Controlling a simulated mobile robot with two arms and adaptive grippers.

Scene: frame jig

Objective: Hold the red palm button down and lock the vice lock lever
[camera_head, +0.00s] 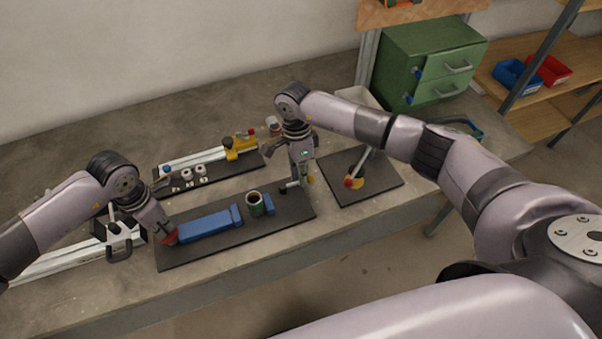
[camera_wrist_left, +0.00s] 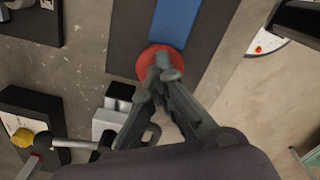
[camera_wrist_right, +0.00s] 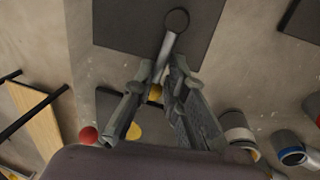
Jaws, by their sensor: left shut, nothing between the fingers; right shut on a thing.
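The red palm button (camera_head: 170,240) sits at the left end of the blue vice (camera_head: 205,224). My left gripper (camera_head: 166,228) is shut and empty, with its fingertips against the button's top; the left wrist view shows them over the red disc (camera_wrist_left: 150,62). How far the button is pressed cannot be told. My right gripper (camera_head: 298,182) is low at the right end of the vice's dark mat. In the right wrist view its fingers (camera_wrist_right: 160,80) are shut on a pale grey bar with a dark round end, which looks like the vice lock lever (camera_wrist_right: 172,45).
Behind is a rail with a yellow clamp (camera_head: 232,150). A green drawer cabinet (camera_head: 425,60) stands at the back right.

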